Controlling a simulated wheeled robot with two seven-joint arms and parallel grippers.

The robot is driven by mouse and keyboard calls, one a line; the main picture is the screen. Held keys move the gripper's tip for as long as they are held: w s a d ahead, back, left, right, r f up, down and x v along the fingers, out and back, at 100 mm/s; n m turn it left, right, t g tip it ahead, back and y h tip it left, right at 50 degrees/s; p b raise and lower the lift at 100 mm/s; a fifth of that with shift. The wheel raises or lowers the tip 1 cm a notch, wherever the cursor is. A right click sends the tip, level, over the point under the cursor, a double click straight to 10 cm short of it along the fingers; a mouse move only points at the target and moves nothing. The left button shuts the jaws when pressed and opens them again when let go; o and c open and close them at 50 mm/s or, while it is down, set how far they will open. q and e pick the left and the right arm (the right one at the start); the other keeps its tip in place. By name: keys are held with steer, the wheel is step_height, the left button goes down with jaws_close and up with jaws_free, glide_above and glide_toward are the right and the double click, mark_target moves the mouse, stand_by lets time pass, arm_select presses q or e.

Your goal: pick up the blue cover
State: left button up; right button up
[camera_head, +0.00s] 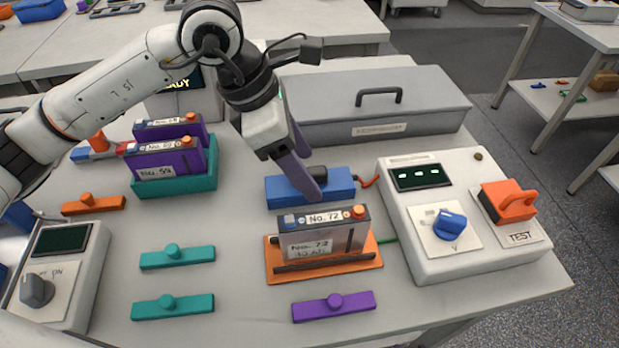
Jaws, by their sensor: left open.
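A blue block (285,191) lies mid-table, behind the orange holder, with a dark knob-like part on top. It is the piece that best matches the blue cover. My left gripper (312,177) reaches down from the upper left, its dark fingers open. One finger passes in front of the block and hides part of its middle; the other is behind it, higher in the picture. I cannot tell whether the fingers touch it. No grip on it shows. My right gripper is not in view.
An orange holder (364,265) with battery No. 72 (322,240) stands just in front. A tester (440,255) stands right, a grey case (430,100) behind. A teal holder (180,183) with purple batteries is left. Teal (178,258) and purple (333,307) bars lie in front.

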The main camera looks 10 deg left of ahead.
mark_target(310, 171)
arm_select(q)
steer(key=shift+x, duration=1.5)
steer(key=c, duration=1.2)
steer(key=shift+r, duration=0.1)
steer(key=shift+r, duration=0.1)
